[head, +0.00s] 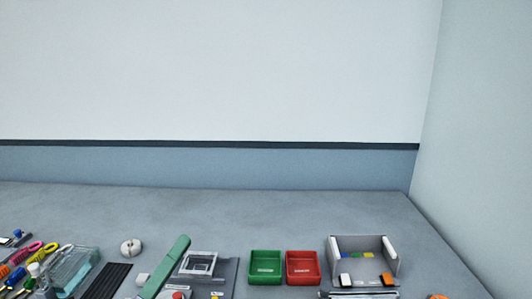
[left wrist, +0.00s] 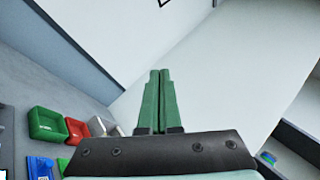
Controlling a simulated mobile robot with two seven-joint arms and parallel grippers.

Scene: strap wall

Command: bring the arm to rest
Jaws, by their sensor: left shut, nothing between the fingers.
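My left gripper (left wrist: 159,72) shows in the left wrist view as two green fingers lying side by side, shut with nothing between them. The fingers point up in that view, apart from the trays and touching nothing visible. In the head view, the green bar that is my left gripper (head: 183,240) rises from the bottom edge, left of the green tray. The rest of the left arm is hidden below the frame. My right gripper is in neither view.
A green tray (head: 265,267) and a red tray (head: 303,267) sit side by side. Right of them stands a grey open holder (head: 385,266). A white roll (head: 131,246) and a clear box (head: 75,265) are at left. The surface behind is bare up to the wall.

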